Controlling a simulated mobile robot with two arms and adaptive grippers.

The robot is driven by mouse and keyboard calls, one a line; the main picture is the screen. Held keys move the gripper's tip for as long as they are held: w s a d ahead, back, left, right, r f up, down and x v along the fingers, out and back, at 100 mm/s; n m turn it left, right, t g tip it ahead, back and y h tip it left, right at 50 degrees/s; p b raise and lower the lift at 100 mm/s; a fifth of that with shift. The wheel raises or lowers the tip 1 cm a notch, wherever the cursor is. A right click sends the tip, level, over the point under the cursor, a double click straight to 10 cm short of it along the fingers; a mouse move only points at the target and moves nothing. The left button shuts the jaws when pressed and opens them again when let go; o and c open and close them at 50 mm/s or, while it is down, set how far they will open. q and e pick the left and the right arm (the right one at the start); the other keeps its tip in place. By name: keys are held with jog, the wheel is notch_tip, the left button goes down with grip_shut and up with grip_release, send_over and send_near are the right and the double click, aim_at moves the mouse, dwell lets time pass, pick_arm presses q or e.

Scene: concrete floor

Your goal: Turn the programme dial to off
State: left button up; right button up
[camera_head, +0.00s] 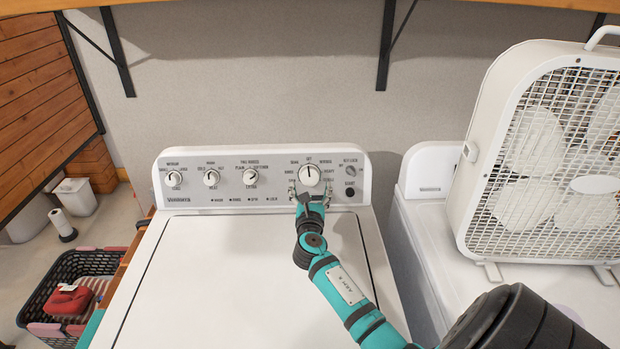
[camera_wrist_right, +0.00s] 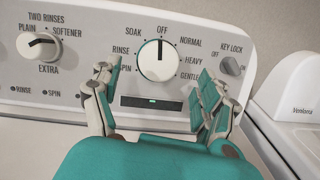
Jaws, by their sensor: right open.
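The programme dial (camera_head: 311,175) is the large white round knob on the right part of the washer's control panel (camera_head: 222,190). In the right wrist view the dial (camera_wrist_right: 158,61) has its dark pointer line straight up, at the OFF label. My right gripper (camera_head: 310,199) is just below the dial in the head view. In the wrist view its two fingers (camera_wrist_right: 152,92) are spread open, one on each side below the dial. I see a gap between them and the dial, with nothing held. My left gripper is not in view.
Three smaller knobs, including the extra-rinse knob (camera_head: 250,176), are left of the dial. A key lock switch (camera_head: 351,170) is to its right. A white fan (camera_head: 545,150) stands on the neighbouring machine. A laundry basket (camera_head: 75,300) is at lower left.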

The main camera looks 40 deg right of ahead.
aim_at(310, 178)
jog(key=x, duration=0.4)
jog(key=shift+w+d, duration=0.35)
jog(key=shift+w, duration=0.05)
